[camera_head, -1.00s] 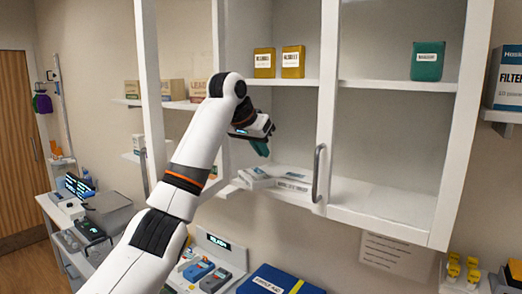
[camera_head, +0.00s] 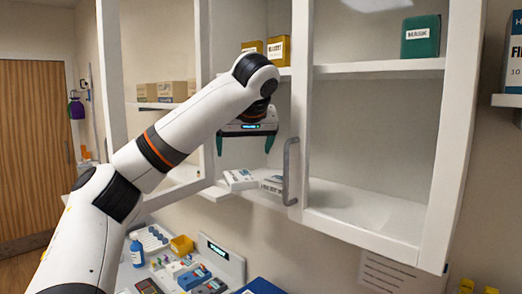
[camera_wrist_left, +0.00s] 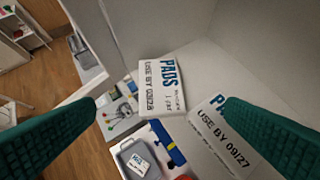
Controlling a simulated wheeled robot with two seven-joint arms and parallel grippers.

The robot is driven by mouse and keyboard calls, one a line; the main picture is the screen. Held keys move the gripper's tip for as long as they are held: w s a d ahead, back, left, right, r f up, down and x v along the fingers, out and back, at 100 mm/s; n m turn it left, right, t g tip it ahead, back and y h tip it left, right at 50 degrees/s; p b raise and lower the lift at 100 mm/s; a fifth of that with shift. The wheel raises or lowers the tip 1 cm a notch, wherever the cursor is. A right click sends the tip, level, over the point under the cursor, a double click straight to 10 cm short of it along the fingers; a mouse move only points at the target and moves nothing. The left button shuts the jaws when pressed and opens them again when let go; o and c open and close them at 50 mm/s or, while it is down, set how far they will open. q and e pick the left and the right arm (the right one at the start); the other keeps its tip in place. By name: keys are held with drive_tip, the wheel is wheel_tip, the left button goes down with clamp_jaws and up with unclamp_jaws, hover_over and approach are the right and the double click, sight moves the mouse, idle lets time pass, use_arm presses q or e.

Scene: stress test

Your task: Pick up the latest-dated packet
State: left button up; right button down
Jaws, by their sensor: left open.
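Two white packets with blue and black print lie on the bottom shelf of the open wall cabinet. In the left wrist view one packet (camera_wrist_left: 163,84) reads "PADS" and "USE BY", with a date that looks like 03/28. The other packet (camera_wrist_left: 216,134) reads "USE BY 09/27" and is partly hidden by the right finger. In the head view the packets show as a left one (camera_head: 240,180) and a right one (camera_head: 272,184). My right gripper is not visible.
The cabinet's upright frame and door handle (camera_head: 290,171) stand close to the right of my gripper. Yellow boxes (camera_head: 279,50) and a green box (camera_head: 421,36) stand on the shelf above. The bottom shelf is bare at right (camera_head: 365,212). A counter with small items lies below.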

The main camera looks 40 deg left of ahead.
sight(239, 175)
use_arm(q)
drive_tip(key=p+x, duration=0.5)
drive_tip(key=x, duration=0.5)
drive_tip(key=shift+a+f+p, duration=0.25)
drive_tip(key=shift+a+p, duration=0.05)
drive_tip(key=shift+p, duration=0.05)
drive_tip(key=shift+w+a+f, duration=0.25)
drive_tip(key=shift+w+f, duration=0.05)
drive_tip(key=shift+f, duration=0.2)
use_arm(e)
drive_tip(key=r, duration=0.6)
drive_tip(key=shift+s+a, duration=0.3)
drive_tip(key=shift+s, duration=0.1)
use_arm(q)
drive_tip(key=shift+c, duration=0.5)
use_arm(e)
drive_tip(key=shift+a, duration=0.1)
use_arm(q)
drive_tip(key=c, duration=1)
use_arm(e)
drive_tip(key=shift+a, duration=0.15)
use_arm(q)
drive_tip(key=shift+a, duration=0.1)
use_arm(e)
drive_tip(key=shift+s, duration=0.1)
